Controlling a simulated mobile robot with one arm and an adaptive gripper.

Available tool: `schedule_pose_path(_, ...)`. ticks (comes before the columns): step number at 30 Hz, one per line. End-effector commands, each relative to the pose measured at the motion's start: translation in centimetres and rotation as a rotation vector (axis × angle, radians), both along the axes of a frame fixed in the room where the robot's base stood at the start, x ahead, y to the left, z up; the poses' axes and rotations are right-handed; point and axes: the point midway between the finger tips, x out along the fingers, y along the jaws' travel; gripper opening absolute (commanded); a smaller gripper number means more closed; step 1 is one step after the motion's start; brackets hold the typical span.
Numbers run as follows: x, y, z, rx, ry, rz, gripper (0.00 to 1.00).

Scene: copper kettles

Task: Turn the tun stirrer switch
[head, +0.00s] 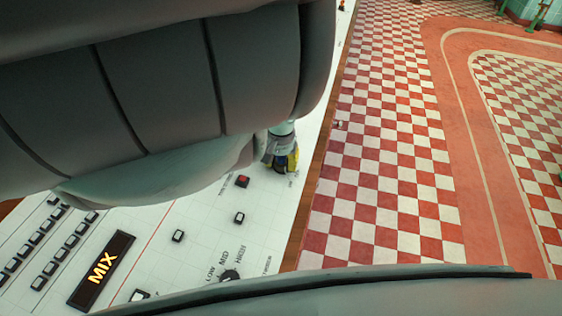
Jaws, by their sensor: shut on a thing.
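My gripper (283,154) is partly hidden behind my own arm, above the right edge of the white control panel (203,205). It is shut on a small dark and yellow switch (284,164) on the panel. The gripper's fingers and the switch overlap in this view, so the switch's turned position cannot be told. The small label below it is too small to read.
A red button (243,181), a square button (239,217) and a knob (229,276) marked low and mid are near. A MIX display (101,270) and rows of keys lie left. Red-and-white checkered floor (380,190) lies clear beyond the panel's brown edge.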

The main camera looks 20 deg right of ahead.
Motion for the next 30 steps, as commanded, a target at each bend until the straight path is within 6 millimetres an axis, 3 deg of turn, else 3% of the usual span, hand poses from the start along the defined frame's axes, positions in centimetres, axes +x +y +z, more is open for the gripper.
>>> schedule_pose_path(9,0.0,0.0,0.0,0.000,0.000,0.000,0.73)
schedule_pose_path(20,0.1,-0.1,0.4,-0.001,0.000,-0.001,0.73)
schedule_pose_path(30,0.1,0.1,3.9,0.003,-0.002,-0.001,0.73)
